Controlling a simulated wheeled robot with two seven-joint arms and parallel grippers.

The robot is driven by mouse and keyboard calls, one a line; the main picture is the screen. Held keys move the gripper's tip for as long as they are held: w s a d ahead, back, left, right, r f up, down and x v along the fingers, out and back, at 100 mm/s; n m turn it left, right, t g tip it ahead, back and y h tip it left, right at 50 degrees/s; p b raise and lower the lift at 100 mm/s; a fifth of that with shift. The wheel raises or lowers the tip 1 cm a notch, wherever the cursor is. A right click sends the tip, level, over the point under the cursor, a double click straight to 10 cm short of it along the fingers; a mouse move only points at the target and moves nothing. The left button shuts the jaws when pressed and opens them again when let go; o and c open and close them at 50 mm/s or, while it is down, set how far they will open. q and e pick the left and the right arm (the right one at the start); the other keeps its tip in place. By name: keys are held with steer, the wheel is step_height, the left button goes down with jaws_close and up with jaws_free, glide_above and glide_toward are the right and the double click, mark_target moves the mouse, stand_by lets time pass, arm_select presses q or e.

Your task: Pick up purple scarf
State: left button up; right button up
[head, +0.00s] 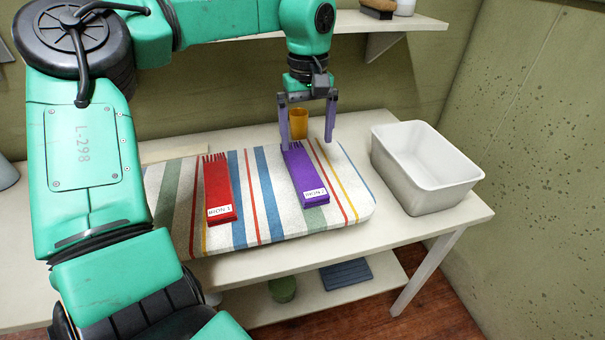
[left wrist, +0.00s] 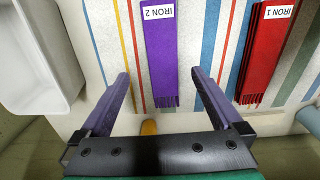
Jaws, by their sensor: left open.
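The purple scarf (head: 306,178) lies folded flat on a striped ironing pad (head: 272,214), with a white label reading "IRON 2" at its near end. My left gripper (head: 308,144) is open and empty, above the scarf's fringed far end. In the left wrist view the purple scarf (left wrist: 160,55) lies beyond and between the two open fingers (left wrist: 162,84), fringe towards the gripper. No contact with the scarf shows. My right gripper is not in view.
A red scarf (head: 217,186) labelled "IRON 1" lies to the left on the pad. A white bin (head: 425,170) stands on the table's right. An orange cup (head: 298,122) stands behind the pad. A wall shelf (head: 392,22) hangs above the table.

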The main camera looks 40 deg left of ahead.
mark_target(305, 172)
arm_select(q)
steer(key=f, duration=0.9)
steer(key=shift+s+p, duration=0.25)
steer(key=shift+p, duration=0.1)
steer(key=shift+r, duration=0.15)
steer(key=c, duration=1.4)
